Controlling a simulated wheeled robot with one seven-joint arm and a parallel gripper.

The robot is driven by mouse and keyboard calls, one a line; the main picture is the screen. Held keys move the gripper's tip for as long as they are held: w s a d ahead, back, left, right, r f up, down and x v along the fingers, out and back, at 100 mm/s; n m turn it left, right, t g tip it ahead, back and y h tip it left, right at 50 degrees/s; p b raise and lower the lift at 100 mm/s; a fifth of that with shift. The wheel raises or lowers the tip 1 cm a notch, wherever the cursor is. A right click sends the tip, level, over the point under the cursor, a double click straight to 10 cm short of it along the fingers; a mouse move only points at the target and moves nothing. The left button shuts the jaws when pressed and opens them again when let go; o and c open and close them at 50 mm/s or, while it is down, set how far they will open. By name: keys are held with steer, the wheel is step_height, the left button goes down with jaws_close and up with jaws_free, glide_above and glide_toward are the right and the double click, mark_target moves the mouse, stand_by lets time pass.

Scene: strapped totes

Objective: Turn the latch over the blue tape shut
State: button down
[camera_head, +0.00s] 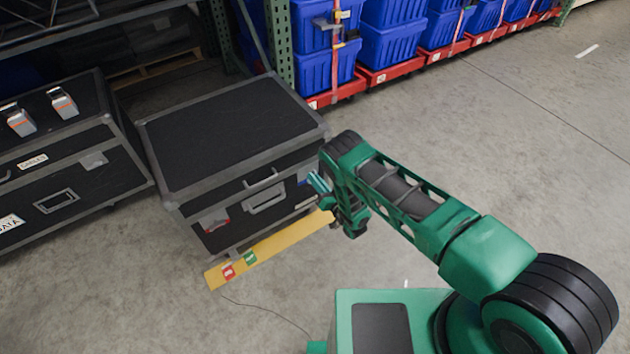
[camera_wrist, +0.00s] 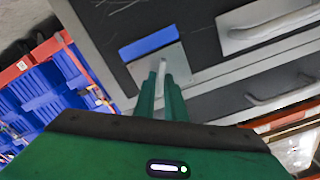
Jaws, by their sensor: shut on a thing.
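The black case (camera_head: 230,135) with grey edges stands on the floor, lid down. Its front has a latch plate with red tape (camera_head: 214,218) on the left and blue tape (camera_head: 303,178) on the right. In the wrist view the blue tape (camera_wrist: 150,43) is a strip along the top of a grey metal plate (camera_wrist: 160,68). A pale latch lever (camera_wrist: 163,70) stands on that plate below the tape. My gripper (camera_wrist: 161,84) is shut on the lever, and its green fingers cover the lever's lower part. My gripper (camera_head: 319,184) shows at the case's right front corner.
Grey handles (camera_wrist: 270,20) sit beside the latch on the case front. A yellow floor strip (camera_head: 285,243) with red and green markers lies before the case. Another black case (camera_head: 60,150) stands left. Blue totes (camera_head: 390,42) on red dollies stand behind. Floor is open at right.

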steer(key=m, duration=1.1)
steer(key=shift+w+d+f, duration=0.1)
steer(key=shift+d+f, duration=0.2)
steer(key=shift+m, duration=0.4)
steer(key=c, duration=1.9)
jaws_free()
steer(key=shift+a, duration=0.1)
steer(key=v, duration=1)
steer(key=shift+s+d, duration=0.25)
steer(key=shift+s, duration=0.05)
steer(key=shift+w, duration=0.1)
